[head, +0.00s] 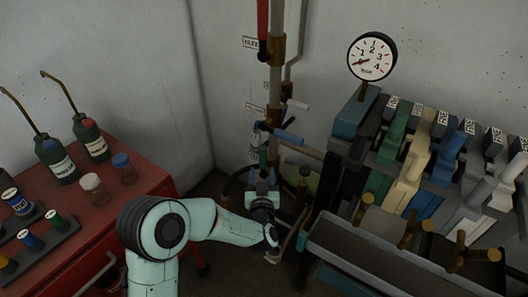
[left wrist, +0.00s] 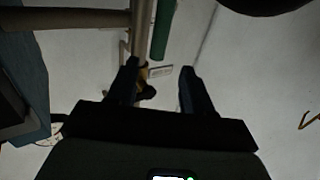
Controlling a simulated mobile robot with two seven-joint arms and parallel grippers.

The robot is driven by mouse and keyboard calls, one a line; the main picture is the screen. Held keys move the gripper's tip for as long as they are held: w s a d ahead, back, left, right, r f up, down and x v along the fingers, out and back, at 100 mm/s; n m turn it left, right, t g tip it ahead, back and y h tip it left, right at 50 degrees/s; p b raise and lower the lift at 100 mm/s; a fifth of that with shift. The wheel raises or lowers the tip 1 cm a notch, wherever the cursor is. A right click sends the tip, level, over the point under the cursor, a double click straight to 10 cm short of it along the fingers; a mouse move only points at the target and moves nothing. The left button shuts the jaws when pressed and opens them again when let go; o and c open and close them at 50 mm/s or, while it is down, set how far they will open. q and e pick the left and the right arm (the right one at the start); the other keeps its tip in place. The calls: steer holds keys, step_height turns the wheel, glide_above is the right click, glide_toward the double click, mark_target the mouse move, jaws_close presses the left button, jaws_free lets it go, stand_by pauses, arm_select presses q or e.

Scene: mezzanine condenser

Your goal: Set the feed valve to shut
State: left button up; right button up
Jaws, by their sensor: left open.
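A vertical pipe (head: 276,75) in the corner carries several valves. They have a red lever (head: 263,20) at the top, a blue lever (head: 288,137) sticking out to the right, and a green lever (head: 263,157) hanging lower down. The wall labels are too small to tell which valve is the feed valve. My left gripper (head: 262,178) is just below the green lever, open and apparently empty. In the left wrist view the open fingers (left wrist: 160,85) point towards the pipe, with the green lever (left wrist: 162,30) beyond them. My right gripper is not in view.
A red cabinet (head: 130,200) with bottles and jars stands at the left. A round gauge (head: 372,56) and a row of coloured blocks (head: 430,150) with a grey trough (head: 350,245) fill the right. Pipes and fittings crowd close around my left gripper.

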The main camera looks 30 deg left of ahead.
mark_target(263, 156)
arm_select(q)
steer(key=p+x, duration=0.1)
steer(key=x, duration=0.9)
steer(key=shift+w+f, duration=0.1)
steer(key=shift+w, duration=0.15)
jaws_close()
